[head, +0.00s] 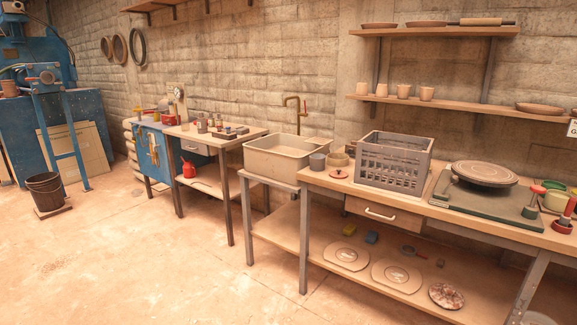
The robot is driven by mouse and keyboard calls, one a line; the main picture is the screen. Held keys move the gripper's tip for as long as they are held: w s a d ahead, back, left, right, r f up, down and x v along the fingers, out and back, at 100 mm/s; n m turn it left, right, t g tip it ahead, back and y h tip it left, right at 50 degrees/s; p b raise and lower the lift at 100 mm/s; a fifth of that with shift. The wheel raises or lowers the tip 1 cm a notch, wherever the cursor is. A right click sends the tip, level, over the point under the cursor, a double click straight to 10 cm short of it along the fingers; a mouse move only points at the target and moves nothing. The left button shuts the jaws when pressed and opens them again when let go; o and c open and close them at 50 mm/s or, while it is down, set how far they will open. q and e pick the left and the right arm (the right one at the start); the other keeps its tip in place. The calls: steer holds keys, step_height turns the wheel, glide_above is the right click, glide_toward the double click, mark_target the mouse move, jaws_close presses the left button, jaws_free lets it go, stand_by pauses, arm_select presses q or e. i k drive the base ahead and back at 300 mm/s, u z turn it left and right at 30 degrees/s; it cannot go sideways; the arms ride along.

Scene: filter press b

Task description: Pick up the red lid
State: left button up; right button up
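A small flat red lid (338,174) lies on the front left part of the wooden worktable (400,200). It is just in front of a grey pot (317,161) and a tan bowl (338,159), and left of a grey slatted crate (384,165). Neither of my grippers is in view.
A sink (285,157) adjoins the table's left end. A green board (470,205) bears a round wheel (485,173) at right, with red-handled tools (531,203) nearby. Shelves with cups hang above. The floor in front left is open; a dark bucket (45,193) stands far left.

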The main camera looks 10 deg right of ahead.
mark_target(337, 174)
steer(key=u, duration=0.3)
steer(key=i, duration=2.1)
steer(key=z, duration=1.25)
steer(key=i, duration=1.15)
steer(key=z, duration=1.15)
